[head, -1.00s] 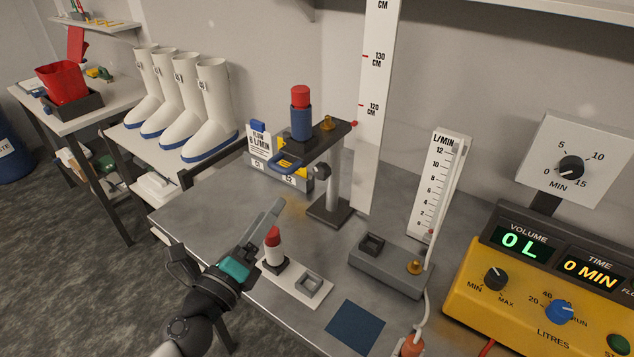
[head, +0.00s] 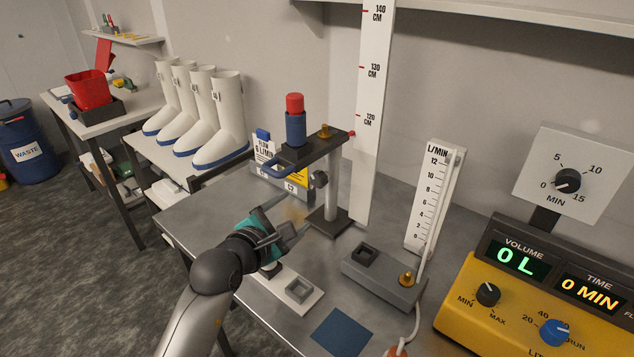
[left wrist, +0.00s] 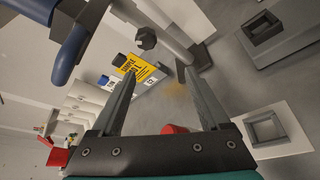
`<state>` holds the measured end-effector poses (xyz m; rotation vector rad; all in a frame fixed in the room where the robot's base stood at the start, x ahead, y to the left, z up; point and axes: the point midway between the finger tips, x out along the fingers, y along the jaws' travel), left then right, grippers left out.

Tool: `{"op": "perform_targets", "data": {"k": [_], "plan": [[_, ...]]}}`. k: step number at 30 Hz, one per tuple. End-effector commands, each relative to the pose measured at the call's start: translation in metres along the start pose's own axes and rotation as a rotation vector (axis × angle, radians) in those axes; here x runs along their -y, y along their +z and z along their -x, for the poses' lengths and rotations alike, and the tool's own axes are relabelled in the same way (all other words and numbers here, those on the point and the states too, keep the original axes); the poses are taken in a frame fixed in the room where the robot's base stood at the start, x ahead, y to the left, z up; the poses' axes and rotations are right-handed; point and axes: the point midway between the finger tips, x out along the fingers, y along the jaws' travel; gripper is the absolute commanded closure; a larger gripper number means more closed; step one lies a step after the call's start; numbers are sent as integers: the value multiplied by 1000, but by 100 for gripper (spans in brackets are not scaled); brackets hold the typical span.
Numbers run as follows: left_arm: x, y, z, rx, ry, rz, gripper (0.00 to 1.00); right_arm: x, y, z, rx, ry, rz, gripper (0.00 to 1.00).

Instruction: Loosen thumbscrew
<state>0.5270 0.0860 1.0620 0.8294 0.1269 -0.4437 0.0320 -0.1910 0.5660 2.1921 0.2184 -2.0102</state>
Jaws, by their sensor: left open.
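The thumbscrew (head: 320,179) is a dark knob on the post of the stand (head: 331,190), just under its black arm (head: 318,148). It also shows in the left wrist view (left wrist: 146,38), beyond the fingertips and near top centre. My left gripper (head: 294,220) is open and empty, below and left of the thumbscrew and apart from it. In the left wrist view its two fingers (left wrist: 159,75) point up toward the post. A blue cylinder with a red top (head: 296,122) stands on the arm. My right gripper is not in view.
A white plate with a square socket (head: 312,297) lies below my left gripper. A red cap (left wrist: 174,129) shows low between the fingers. A grey block with a brass fitting (head: 380,280) stands right of the post. A yellow console (head: 500,300) fills the right.

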Motion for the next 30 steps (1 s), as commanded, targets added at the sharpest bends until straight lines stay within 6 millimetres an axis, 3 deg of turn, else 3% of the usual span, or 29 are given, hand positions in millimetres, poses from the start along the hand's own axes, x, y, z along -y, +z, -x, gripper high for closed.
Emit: {"op": "perform_targets", "data": {"k": [30], "plan": [[-24, 24, -115, 1, 0, 0, 21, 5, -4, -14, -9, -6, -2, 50]]}}
